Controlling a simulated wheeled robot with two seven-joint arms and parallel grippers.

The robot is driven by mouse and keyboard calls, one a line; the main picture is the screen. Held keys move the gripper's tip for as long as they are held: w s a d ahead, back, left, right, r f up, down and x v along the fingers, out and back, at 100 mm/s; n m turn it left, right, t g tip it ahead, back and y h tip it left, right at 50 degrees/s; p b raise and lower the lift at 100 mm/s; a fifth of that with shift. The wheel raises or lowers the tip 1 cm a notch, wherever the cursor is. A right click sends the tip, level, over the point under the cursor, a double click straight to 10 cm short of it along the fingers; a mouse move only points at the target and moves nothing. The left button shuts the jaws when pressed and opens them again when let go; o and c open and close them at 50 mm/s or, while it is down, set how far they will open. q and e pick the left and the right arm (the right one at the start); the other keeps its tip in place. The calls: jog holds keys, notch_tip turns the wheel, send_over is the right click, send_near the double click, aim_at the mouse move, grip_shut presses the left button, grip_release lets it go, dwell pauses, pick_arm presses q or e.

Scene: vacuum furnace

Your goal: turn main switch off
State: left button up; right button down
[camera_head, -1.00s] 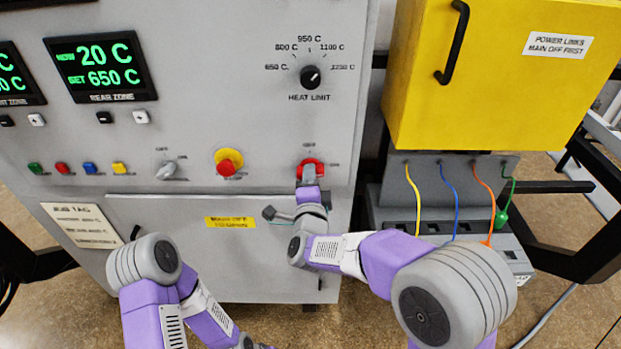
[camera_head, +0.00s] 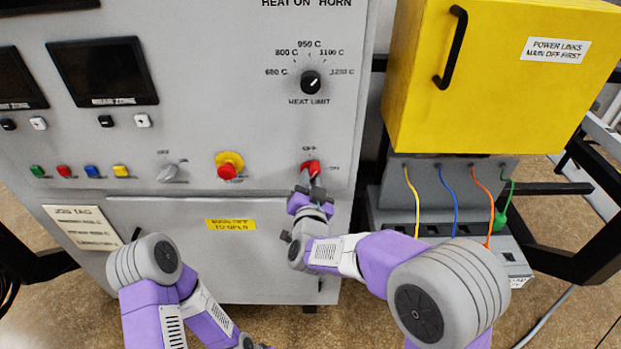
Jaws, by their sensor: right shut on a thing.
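The main switch (camera_head: 311,167) is a red rotary knob at the lower right of the grey furnace panel, with OFF marked above it and ON to its right. My right gripper (camera_head: 311,182) is at the knob, shut on it, and hides its lower part. The knob's handle appears to point up toward OFF, though the gripper partly covers it. The two zone displays, one of them the rear zone display (camera_head: 103,72), are dark. My left arm is at the lower left, with its gripper out of clear view.
A red and yellow emergency button (camera_head: 229,165) and a smaller grey selector (camera_head: 170,171) are left of the switch. A yellow box (camera_head: 480,90) with a black handle hangs at the right, above a unit with coloured cables (camera_head: 447,195). A heat limit dial (camera_head: 310,82) is above.

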jog(key=n+p, duration=0.1)
jog(key=n, duration=0.4)
jog(key=shift+r+p, duration=0.2)
jog(key=shift+p, duration=0.2)
jog(key=shift+n, duration=0.4)
jog(key=c, duration=1)
grip_release()
jog(key=shift+w+f, duration=0.1)
jog(key=s, duration=0.7)
jog(key=shift+s, duration=0.35)
